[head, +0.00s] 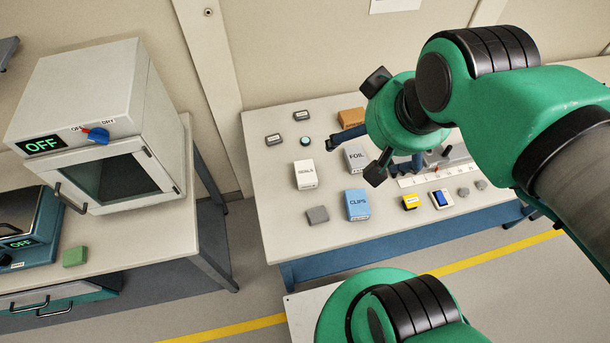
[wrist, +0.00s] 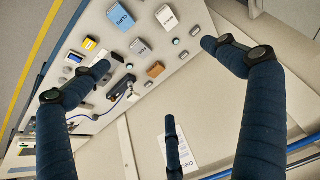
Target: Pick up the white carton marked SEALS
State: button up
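The white carton marked SEALS (head: 305,175) stands on the light table, left of the grey FOIL carton (head: 356,157) and up-left of the blue CLIPS carton (head: 357,205). In the wrist view a white carton (wrist: 167,17) shows near the top edge, its lettering too small to read for sure; the CLIPS carton (wrist: 120,17) is left of it. My gripper (head: 352,142) hangs over the table's back part, right of the SEALS carton and apart from it. In the wrist view its dark blue fingers (wrist: 157,70) are spread wide with nothing between them.
A white oven (head: 140,140) stands on the left bench. Bare tabletop lies left of the SEALS carton.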

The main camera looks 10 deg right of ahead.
jog(key=shift+w, duration=0.1)
dwell(0.3)
jog(key=g+b, duration=0.4)
jog(key=g, duration=0.2)
send_over(310, 171)
notch_tip(310, 171, down, 33)
jog(key=shift+m, duration=0.3)
jog(key=shift+f, duration=0.1)
jog(key=shift+f+b, duration=0.7)
jog(key=shift+f, duration=3.55)
